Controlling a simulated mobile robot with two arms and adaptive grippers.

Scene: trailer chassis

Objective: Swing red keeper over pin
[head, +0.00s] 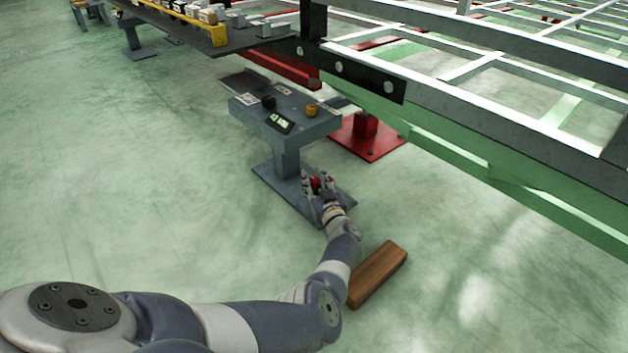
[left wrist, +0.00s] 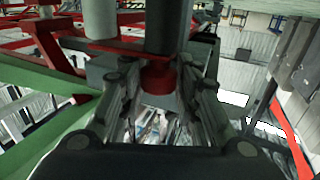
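My left gripper (head: 318,184) is low over the grey foot plate of the console stand in the head view. A small red part (head: 321,184), perhaps the keeper, shows between its fingers. In the left wrist view the two fingers of the left gripper (left wrist: 160,88) stand on either side of a red round part (left wrist: 158,78) below a dark upright cylinder (left wrist: 162,28). A thin red strip (left wrist: 115,48) crosses beside the cylinder. I cannot tell whether the fingers press on the red part. The pin cannot be made out for certain. My right gripper is not in view.
The grey console (head: 284,118) with knobs and a lit display stands just beyond the gripper. A red base plate (head: 366,136) and the green and white chassis frame (head: 480,150) are to the right. A wooden block (head: 378,273) lies near my forearm. The floor left is clear.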

